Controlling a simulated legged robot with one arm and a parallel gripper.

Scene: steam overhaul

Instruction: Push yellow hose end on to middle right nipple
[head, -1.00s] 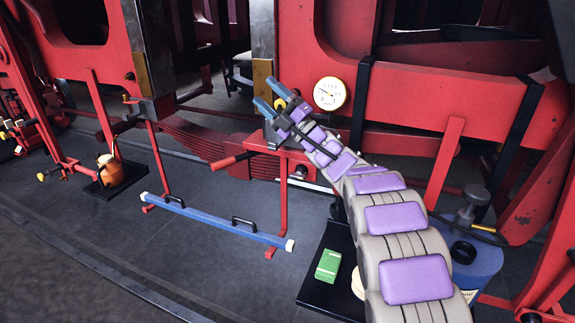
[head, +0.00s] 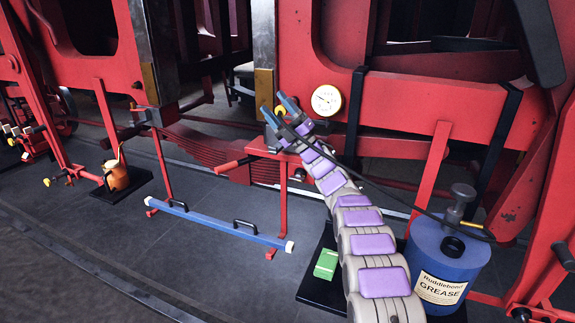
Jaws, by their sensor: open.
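My gripper (head: 276,110) has two blue-tipped fingers, spread apart and pointing up and left in front of the red frame. A small yellow piece (head: 281,111) shows between the fingers and looks like the yellow hose end. A black hose (head: 400,196) curves from the grease can on the right up along my arm to near the gripper. I cannot tell whether the fingers touch the yellow piece, or whether it is on a nipple. The middle right nipple cannot be made out.
A round gauge (head: 327,100) is close right of my gripper. A blue grease can (head: 445,262) stands at lower right. A blue bar with handles (head: 220,223) and red posts stand in front of the frame. An orange oil can (head: 117,178) is at left.

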